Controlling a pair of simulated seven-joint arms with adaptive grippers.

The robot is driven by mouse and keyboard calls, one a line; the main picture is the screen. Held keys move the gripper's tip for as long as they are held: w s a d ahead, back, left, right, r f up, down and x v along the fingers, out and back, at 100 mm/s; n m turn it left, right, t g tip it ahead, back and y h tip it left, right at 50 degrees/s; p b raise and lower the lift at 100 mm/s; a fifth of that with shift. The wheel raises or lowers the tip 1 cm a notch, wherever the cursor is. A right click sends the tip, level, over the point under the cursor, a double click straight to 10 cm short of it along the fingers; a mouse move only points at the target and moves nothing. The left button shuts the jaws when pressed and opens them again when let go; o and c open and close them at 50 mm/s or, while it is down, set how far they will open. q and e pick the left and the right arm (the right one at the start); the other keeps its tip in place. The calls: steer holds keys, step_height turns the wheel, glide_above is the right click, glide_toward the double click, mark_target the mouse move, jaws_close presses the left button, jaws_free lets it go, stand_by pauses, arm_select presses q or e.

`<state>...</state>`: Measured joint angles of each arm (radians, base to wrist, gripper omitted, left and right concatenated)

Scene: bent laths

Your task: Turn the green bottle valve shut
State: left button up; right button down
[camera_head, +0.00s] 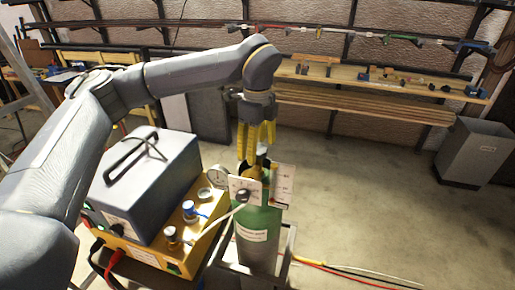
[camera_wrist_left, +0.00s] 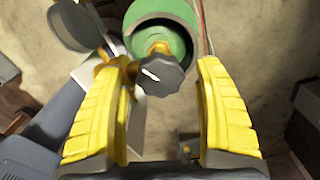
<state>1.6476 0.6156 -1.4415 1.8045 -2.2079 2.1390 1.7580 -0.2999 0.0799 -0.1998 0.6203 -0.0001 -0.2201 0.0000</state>
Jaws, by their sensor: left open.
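The green bottle (camera_head: 258,235) stands upright in a trolley frame in the head view, with white labels on it. Its top also shows in the left wrist view (camera_wrist_left: 180,38). The dark lobed valve knob (camera_wrist_left: 160,74) with a white mark lies between and a little beyond my fingers in the wrist view. My left gripper (camera_head: 256,160) points down over the bottle's top, its yellow fingers apart; they also show in the wrist view (camera_wrist_left: 165,95). I cannot tell whether a finger touches the knob. My right gripper is not in view.
A grey welding box (camera_head: 150,185) on a yellow unit (camera_head: 200,245) stands left of the bottle. A pressure gauge (camera_head: 218,177) sits close beside the valve. A grey bin (camera_head: 475,152) stands at far right. Hoses (camera_head: 340,272) lie on the floor, which is mostly clear right of the bottle.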

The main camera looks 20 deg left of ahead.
arm_select(q)
steer(key=shift+f, duration=0.25)
steer(key=c, duration=1.3)
